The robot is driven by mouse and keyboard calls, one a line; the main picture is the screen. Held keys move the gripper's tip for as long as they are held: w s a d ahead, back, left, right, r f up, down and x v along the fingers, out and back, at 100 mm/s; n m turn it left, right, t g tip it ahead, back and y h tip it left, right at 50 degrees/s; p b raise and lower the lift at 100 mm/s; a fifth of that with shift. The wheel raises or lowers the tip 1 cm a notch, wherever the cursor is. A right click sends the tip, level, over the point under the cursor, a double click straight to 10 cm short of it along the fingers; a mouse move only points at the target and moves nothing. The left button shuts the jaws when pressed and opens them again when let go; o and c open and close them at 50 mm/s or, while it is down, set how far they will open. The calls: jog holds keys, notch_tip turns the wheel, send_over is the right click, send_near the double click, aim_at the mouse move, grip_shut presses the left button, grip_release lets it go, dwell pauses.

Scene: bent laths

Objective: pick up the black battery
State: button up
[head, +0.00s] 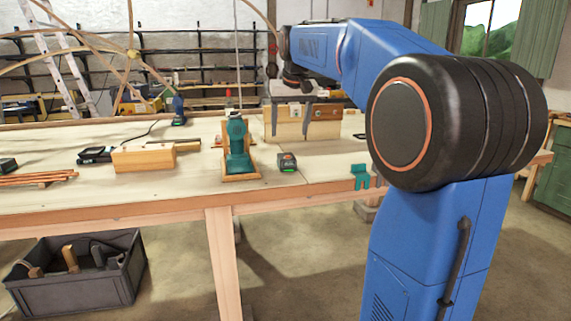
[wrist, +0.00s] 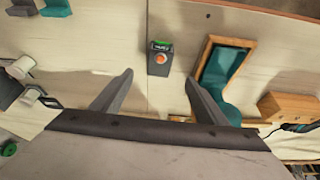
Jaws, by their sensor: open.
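A small black block with a green front edge and a round orange spot on top, which I take for the black battery (head: 287,163), lies on the workbench, right of a teal tool (head: 238,150) in a wooden holder. In the wrist view the battery (wrist: 160,58) lies ahead of my gripper (wrist: 160,78), roughly centred between the two fingertips. My gripper is open and empty. In the head view my gripper (head: 290,132) points down with its fingers apart, above the battery and not touching it. Nothing hides the battery.
The teal tool (wrist: 224,70) in its holder is close to my right finger in the wrist view. A wooden block (head: 145,158), a black device (head: 95,155) and a teal clamp (head: 360,178) are on the workbench (head: 180,192). Bare wood surrounds the battery's front side.

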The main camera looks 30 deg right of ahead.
aim_at(287, 156)
jog(key=x, duration=1.2)
jog(key=shift+w+d+f, duration=0.1)
jog(key=shift+d, duration=0.05)
jog(key=c, duration=1.4)
